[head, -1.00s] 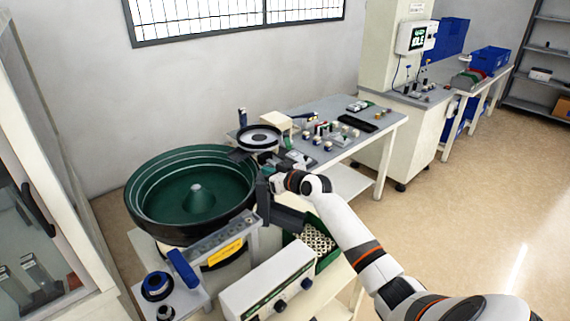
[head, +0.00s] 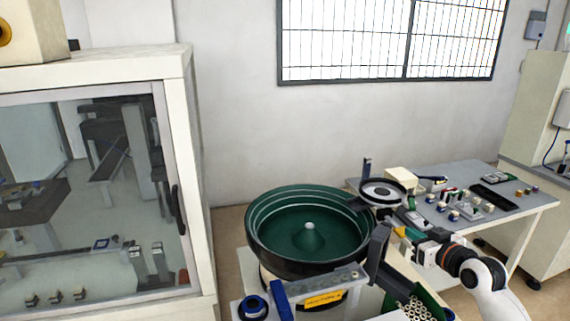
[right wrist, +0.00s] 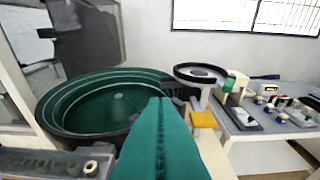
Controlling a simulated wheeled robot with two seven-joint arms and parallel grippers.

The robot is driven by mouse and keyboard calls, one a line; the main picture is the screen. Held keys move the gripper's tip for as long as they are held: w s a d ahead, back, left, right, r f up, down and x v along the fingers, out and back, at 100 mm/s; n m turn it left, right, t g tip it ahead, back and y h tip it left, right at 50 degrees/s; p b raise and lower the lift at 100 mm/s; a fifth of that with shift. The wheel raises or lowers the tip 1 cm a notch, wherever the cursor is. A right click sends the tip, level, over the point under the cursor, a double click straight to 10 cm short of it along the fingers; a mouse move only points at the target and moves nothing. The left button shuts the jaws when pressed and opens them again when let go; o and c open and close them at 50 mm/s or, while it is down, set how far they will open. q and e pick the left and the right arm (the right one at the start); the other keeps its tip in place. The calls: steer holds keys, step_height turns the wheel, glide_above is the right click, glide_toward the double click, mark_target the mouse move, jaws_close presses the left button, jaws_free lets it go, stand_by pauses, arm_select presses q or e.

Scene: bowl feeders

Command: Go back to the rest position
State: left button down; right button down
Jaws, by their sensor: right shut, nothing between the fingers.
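My right arm comes in from the lower right in the head view. Its gripper (head: 411,234) is beside the right rim of the large green bowl feeder (head: 290,240), near the small bowl feeder (head: 383,191). In the right wrist view the two green fingers (right wrist: 160,105) are pressed together with nothing between them. They point forward between the large green bowl (right wrist: 100,82) and the small bowl (right wrist: 200,72). My left gripper does not show.
A glass-fronted cabinet (head: 196,150) stands at the left. A grey table (head: 520,198) with several small parts is behind my right gripper. A green bin (head: 436,306) of round parts sits below my right arm. A wall with a barred window closes the back.

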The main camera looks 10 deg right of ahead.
steer(key=s+a+f+n+g, duration=0.2)
steer(key=s+a+f+g, duration=0.4)
steer(key=s+a+f, duration=0.85)
steer(key=s+a+f+m+g, duration=0.1)
steer(key=s+a+f+g, duration=0.25)
steer(key=s, duration=0.55)
steer(key=s+a+f+g, duration=0.2)
steer(key=s+a, duration=0.3)
steer(key=s, duration=0.4)
step_height(320, 180, down, 26)
steer(key=s+g, duration=0.2)
steer(key=s+d+f+h, duration=0.1)
steer(key=s+d+f, duration=0.2)
steer(key=s+f, duration=1.2)
steer(key=shift+s+f+g, duration=0.35)
steer(key=shift+s+f, duration=0.05)
steer(key=shift+f, duration=0.1)
steer(key=shift+d, duration=0.1)
